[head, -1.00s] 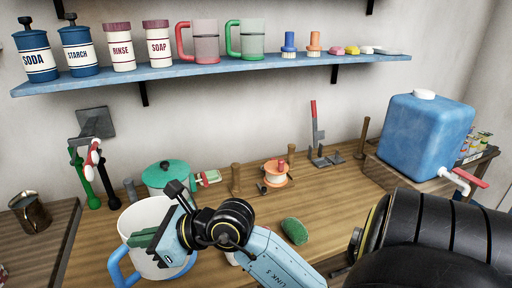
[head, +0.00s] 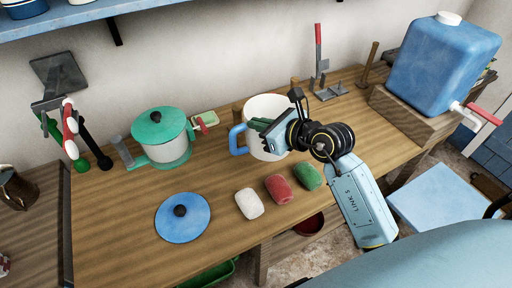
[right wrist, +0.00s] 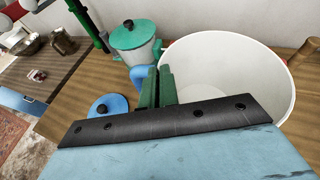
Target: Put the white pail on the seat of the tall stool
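The white pail (head: 266,108) with its blue handle (head: 237,140) shows above the middle of the wooden worktop in the head view. My right gripper (head: 265,126) has its green fingers at the pail's rim near the handle, closed on it. In the right wrist view the fingers (right wrist: 160,88) are close together beside the pail's open white mouth (right wrist: 235,75), which looks empty. Whether the pail's base clears the worktop is hard to tell. A light blue square seat (head: 435,205), likely the tall stool's, shows right of the worktop; its legs are hidden. My left gripper is not in view.
A green-lidded pot (head: 165,150), a blue lid (head: 182,217), and white (head: 249,203), red (head: 279,188) and green (head: 307,177) rolls lie on the worktop (head: 120,225). A blue water container (head: 440,65) stands at the back right, its tap jutting toward the seat.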

